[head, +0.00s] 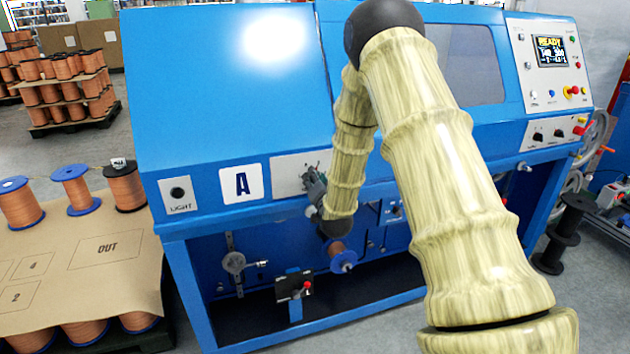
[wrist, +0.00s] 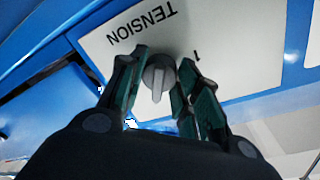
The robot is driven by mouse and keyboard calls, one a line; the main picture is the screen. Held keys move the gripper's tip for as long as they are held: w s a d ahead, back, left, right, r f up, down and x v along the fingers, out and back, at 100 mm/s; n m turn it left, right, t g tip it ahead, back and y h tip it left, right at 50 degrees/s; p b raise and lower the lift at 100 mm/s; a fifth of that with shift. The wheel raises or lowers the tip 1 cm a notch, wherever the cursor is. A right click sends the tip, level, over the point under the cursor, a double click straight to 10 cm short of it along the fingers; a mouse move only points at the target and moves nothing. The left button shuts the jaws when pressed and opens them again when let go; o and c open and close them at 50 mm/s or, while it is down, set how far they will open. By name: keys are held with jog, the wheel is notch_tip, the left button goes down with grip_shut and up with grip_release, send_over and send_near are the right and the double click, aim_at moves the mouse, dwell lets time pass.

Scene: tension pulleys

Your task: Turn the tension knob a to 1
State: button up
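The tension knob (wrist: 158,76) is a grey round knob with a raised bar, on a white plate (wrist: 232,40) marked TENSION and 1. The plate appears upside down in the wrist view. My gripper (wrist: 160,64) has its two dark green fingers apart, one on each side of the knob. A small gap shows by the left finger; the right finger is very close, and I cannot tell whether it touches.
The blue machine (head: 225,80) fills the middle. A LIGHT switch (head: 178,194) is left of the A sign. Below are a copper spool (head: 336,250) and a small dark box with a red knob (head: 294,288). A spool pallet (head: 100,250) stands at left.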

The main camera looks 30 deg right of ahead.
jog(key=shift+f, duration=0.1)
jog(key=n+b, duration=0.1)
jog(key=n, duration=0.2)
jog(key=shift+f+b, duration=0.1)
jog(key=shift+b, duration=0.3)
jog(key=n+b, duration=0.1)
jog(key=n, duration=0.1)
jog(key=shift+n, duration=0.4)
jog(key=n+b, duration=0.2)
jog(key=n, duration=0.2)
jog(key=n+t+y+b, duration=0.1)
jog(key=n+b, duration=0.1)
jog(key=n, duration=0.3)
jog(key=n+b, duration=0.2)
jog(key=n, duration=0.2)
jog(key=shift+d+f+n+t+y, duration=0.1)
jog(key=shift+f+n+t+y, duration=0.05)
jog(key=shift+n+t+y, duration=0.15)
jog(key=n+b, duration=0.2)
jog(key=n, duration=0.4)
jog(key=shift+y+b, duration=0.3)
jog(key=shift+b, duration=0.1)
jog(key=shift+d, duration=0.1)
jog(key=o, duration=1.1)
jog(key=shift+r, duration=0.2)
jog(key=shift+c, duration=0.2)
